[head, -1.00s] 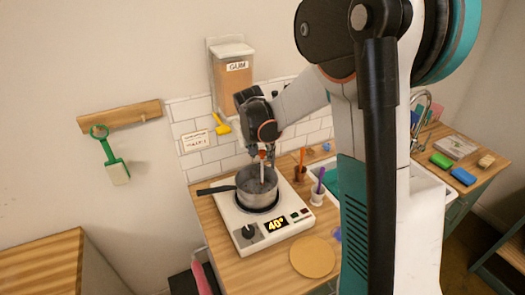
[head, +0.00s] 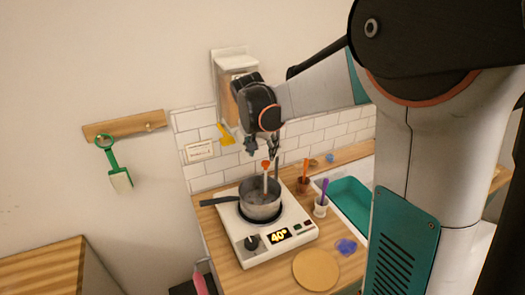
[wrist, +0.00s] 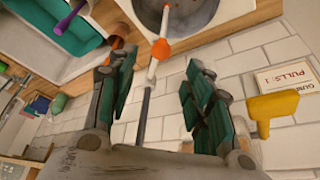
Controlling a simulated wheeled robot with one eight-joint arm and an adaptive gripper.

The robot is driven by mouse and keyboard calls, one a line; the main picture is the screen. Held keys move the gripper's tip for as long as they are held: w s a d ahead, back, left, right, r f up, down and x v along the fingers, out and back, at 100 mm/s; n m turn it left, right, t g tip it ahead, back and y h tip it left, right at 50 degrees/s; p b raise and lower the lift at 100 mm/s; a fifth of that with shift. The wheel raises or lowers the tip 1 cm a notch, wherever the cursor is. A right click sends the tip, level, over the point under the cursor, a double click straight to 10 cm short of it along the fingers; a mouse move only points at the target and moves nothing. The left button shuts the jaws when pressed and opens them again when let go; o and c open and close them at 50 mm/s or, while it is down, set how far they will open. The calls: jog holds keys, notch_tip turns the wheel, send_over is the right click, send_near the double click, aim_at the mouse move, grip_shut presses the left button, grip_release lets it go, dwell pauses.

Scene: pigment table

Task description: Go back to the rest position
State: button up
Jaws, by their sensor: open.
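My gripper (head: 263,150) is open and empty, pointing down above the pot at the back of the counter. Its two green-padded fingers (wrist: 160,88) stand wide apart in the wrist view. A pale stick with an orange collar (head: 265,178) stands upright in the grey pot (head: 259,206), just below my gripper; the collar also shows in the wrist view (wrist: 161,48). The pot sits on a white hot plate (head: 255,249) whose display reads 40°.
A gum dispenser (head: 236,64) and a yellow scoop-like piece (head: 226,134) are on the wall close behind my gripper. Cups with an orange tool (head: 305,168) and a purple tool (head: 323,190) stand right of the pot. A round wooden board (head: 315,269) lies in front.

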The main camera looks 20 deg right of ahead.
dwell(0.4)
jog(key=s+a+f+n+t+y+b, duration=0.1)
jog(key=s+a+f+n+b, duration=0.2)
jog(key=s, duration=0.5)
jog(key=s+a+f+n+t+y+b, duration=0.1)
jog(key=s+a+f+n+b, duration=0.2)
jog(key=s+b, duration=0.3)
jog(key=s+a+f+n+t+y+b, duration=0.1)
jog(key=s+a+f+n+t+b, duration=0.1)
jog(key=s, duration=1)
jog(key=a+f+n+b, duration=0.1)
jog(key=a+b, duration=0.1)
jog(key=a, duration=0.1)
jog(key=shift+s+f+b, duration=0.25)
jog(key=shift+f+b, duration=0.05)
jog(key=shift+o, duration=0.4)
dwell(0.8)
